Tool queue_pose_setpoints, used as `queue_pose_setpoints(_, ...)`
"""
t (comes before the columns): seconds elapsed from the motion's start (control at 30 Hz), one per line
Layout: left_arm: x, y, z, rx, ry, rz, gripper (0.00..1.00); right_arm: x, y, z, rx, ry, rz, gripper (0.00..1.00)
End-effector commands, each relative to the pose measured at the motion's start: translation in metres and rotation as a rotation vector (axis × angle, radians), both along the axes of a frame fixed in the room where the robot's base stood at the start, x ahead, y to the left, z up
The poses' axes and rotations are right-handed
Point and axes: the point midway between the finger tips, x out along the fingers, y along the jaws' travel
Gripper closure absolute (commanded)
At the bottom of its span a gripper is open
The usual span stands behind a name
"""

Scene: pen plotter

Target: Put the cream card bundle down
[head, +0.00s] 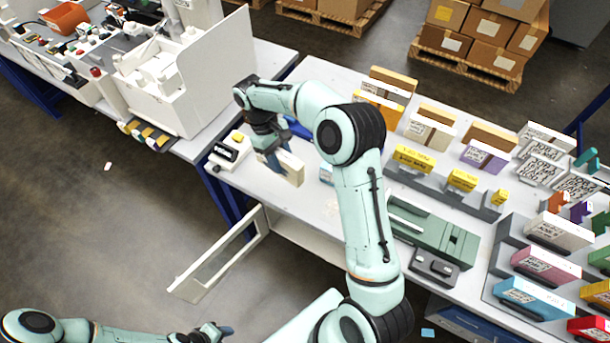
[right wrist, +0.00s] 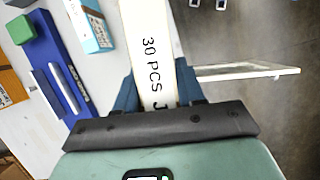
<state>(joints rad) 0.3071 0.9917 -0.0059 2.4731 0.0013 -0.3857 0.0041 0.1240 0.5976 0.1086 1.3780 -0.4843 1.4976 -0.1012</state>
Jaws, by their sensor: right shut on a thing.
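The cream card bundle (head: 289,169), a flat pale block, is over the left part of the white table (head: 262,183) in the head view. My right gripper (head: 269,152) is shut on it from above. In the right wrist view the bundle (right wrist: 148,38) stands between the two blue fingers (right wrist: 156,88), with "30 PCS" printed on its side. I cannot tell whether its lower edge touches the table. My left gripper (head: 208,332) is low at the bottom of the head view, away from the table; its finger opening is unclear.
A small black-and-white device (head: 229,150) stands left of the bundle. A blue tray (right wrist: 57,65) and a blue-white box (right wrist: 89,27) lie nearby. A pale open frame (head: 222,262) juts out below the table's front edge. Card boxes (head: 413,160) fill the right side.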

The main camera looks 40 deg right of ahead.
Motion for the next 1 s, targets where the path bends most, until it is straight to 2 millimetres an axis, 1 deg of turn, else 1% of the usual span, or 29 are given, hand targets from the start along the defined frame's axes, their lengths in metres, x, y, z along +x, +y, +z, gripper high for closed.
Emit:
queue_pose_setpoints(0.03,0.001,0.0,0.0,0.0,-0.001,0.0,0.57,0.0,-0.017,0.015,-0.003,-0.004,0.024,1.0)
queue_pose_setpoints(0.1,0.001,0.0,0.001,0.0,-0.001,0.0,0.57,-0.003,-0.036,0.033,-0.008,0.0,0.065,1.0)
queue_pose_setpoints(0.2,0.001,0.0,0.001,0.0,-0.001,0.0,0.57,-0.008,-0.057,0.052,-0.014,0.01,0.109,1.0)
queue_pose_setpoints(0.3,0.001,0.0,0.001,0.0,-0.001,0.0,0.57,-0.011,-0.068,0.062,-0.016,0.016,0.133,1.0)
queue_pose_setpoints(0.37,0.001,0.0,0.001,0.0,-0.001,0.0,0.57,-0.013,-0.072,0.061,-0.017,0.021,0.141,1.0)
queue_pose_setpoints(0.47,0.0,0.0,0.0,0.0,0.0,0.0,0.57,-0.014,-0.073,0.045,-0.016,0.026,0.146,1.0)
queue_pose_setpoints(0.6,-0.007,0.0,-0.006,0.0,0.009,0.0,0.57,-0.015,-0.072,0.005,-0.015,0.029,0.146,1.0)
queue_pose_setpoints(0.8,-0.014,0.0,-0.011,0.0,0.016,0.0,0.57,-0.015,-0.072,-0.048,-0.015,0.028,0.145,1.0)
queue_pose_setpoints(0.9,-0.015,0.0,-0.012,-0.001,0.018,0.0,0.57,-0.014,-0.072,-0.07,-0.015,0.026,0.144,1.0)
queue_pose_setpoints(1.0,-0.015,0.0,-0.012,-0.001,0.018,0.0,0.57,-0.013,-0.072,-0.083,-0.016,0.022,0.144,1.0)
